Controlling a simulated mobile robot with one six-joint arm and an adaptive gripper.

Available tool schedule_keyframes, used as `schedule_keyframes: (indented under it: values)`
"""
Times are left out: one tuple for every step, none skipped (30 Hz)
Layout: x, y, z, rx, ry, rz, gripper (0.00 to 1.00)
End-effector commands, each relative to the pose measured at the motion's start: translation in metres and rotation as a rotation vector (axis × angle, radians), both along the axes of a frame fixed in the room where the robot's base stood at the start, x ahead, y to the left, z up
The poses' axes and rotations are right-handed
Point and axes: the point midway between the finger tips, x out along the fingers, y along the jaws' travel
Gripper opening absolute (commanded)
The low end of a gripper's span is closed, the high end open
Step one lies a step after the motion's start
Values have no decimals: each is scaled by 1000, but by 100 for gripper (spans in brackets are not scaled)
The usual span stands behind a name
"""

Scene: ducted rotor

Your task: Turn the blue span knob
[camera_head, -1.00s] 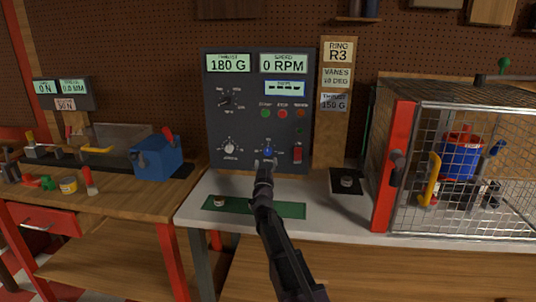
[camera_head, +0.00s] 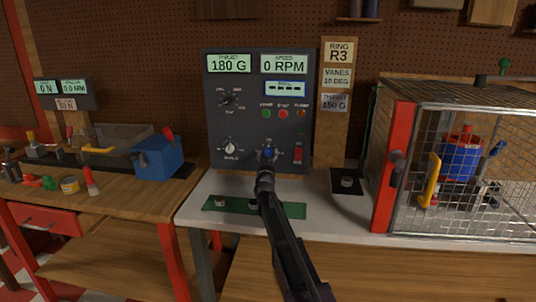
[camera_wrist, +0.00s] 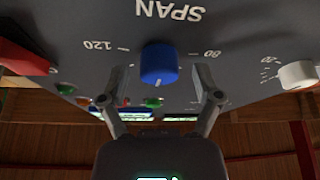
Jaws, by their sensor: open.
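The blue span knob (camera_wrist: 158,64) sits on the dark panel under the label SPAN, which appears upside down in the wrist view. Its white pointer line faces down in that view, and the marks 120 and 80 stand on either side. My gripper (camera_wrist: 161,78) is open, with one finger on each side of the knob and a visible gap to both. In the head view the blue knob (camera_head: 268,152) shows low on the panel, just above my gripper (camera_head: 268,162). The thrust display (camera_head: 233,63) reads 180 G.
A white knob (camera_wrist: 298,74) and a red rocker switch (camera_head: 297,155) flank the blue knob. Green, red and orange buttons (camera_head: 283,114) sit above it. A green mat (camera_head: 292,210) lies below on the bench. A wire cage (camera_head: 460,170) stands to the right.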

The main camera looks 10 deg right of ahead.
Motion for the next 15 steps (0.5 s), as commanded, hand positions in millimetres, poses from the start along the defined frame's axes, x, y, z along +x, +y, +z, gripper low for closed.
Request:
schedule_keyframes:
  values:
    - [0, 0, 0, 0, 0, 0, 73]
    - [0, 0, 0, 0, 0, 0, 64]
    - [0, 0, 0, 0, 0, 0, 52]
    - [0, 0, 0, 0, 0, -1, 43]
    - [0, 0, 0, 0, 0, -1, 34]
    - [0, 0, 0, 0, 0, -1, 23]
    - [0, -1, 0, 0, 0, -1, 14]
    - [0, -1, 0, 0, 0, -1, 5]
    - [0, -1, 0, 0, 0, -1, 0]
    - [0, -1, 0, 0, 0, -1, 0]
    - [0, -1, 0, 0, 0, -1, 0]
    - [0, -1, 0, 0, 0, -1, 0]
    - [0, -1, 0, 0, 0, -1, 0]
    - [0, -1, 0, 2, -1, -1, 0]
    - [0, -1, 0, 5, -2, -1, 0]
